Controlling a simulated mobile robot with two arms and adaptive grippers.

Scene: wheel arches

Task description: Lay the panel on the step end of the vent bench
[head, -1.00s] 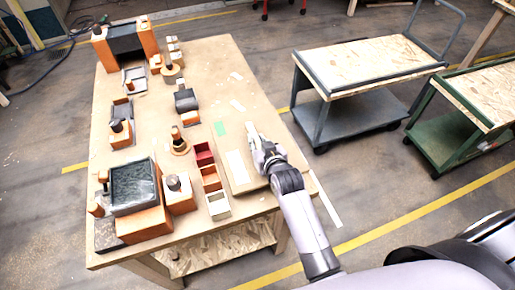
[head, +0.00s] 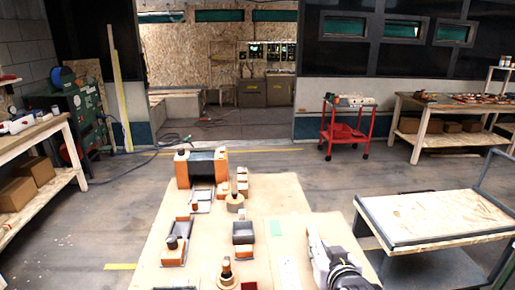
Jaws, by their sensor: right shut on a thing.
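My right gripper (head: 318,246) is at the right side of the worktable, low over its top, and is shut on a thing. What it holds is mostly hidden behind the fingers and wrist; it appears to be the edge of a flat tan panel (head: 304,278), whose outline is hard to tell from the tabletop. A pale strip (head: 289,270) lies just left of the gripper. An orange and dark arch-shaped block (head: 202,168) stands at the table's far end. I cannot tell which thing is the vent bench. My left gripper is not in view.
The worktable (head: 262,190) holds several small orange, grey and wooden parts along its left and middle. A grey cart (head: 436,216) stands close on the right. A red trolley (head: 345,125) and a wooden bench (head: 440,105) are farther back. Open floor lies beyond the table.

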